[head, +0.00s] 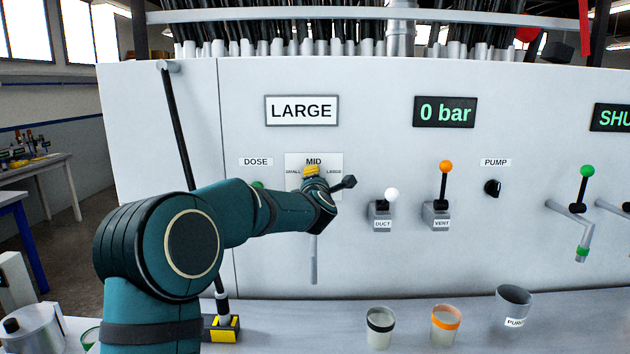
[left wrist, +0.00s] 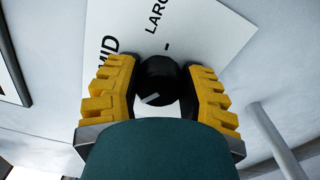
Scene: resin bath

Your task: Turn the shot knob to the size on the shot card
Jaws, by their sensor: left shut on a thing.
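The shot card (head: 301,110) on the white panel reads LARGE. Below it is a white dial plate (head: 296,159) with SMALL at left, MID at top and LARGE at right. In the left wrist view, the round black shot knob (left wrist: 160,75) sits between the yellow fingers of my left gripper (left wrist: 160,92), which is shut on its sides. A white mark shows low left of the middle of the knob; I cannot tell which size it points to. In the head view my left gripper (head: 312,172) covers the knob. My right gripper is not in view.
To the right are the DUCT lever (head: 391,196) with a white ball, the VENT lever (head: 445,168) with an orange ball and the PUMP knob (head: 492,188). A display (head: 445,112) reads 0 bar. Cups, including one with an orange band (head: 445,324), stand on the ledge below.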

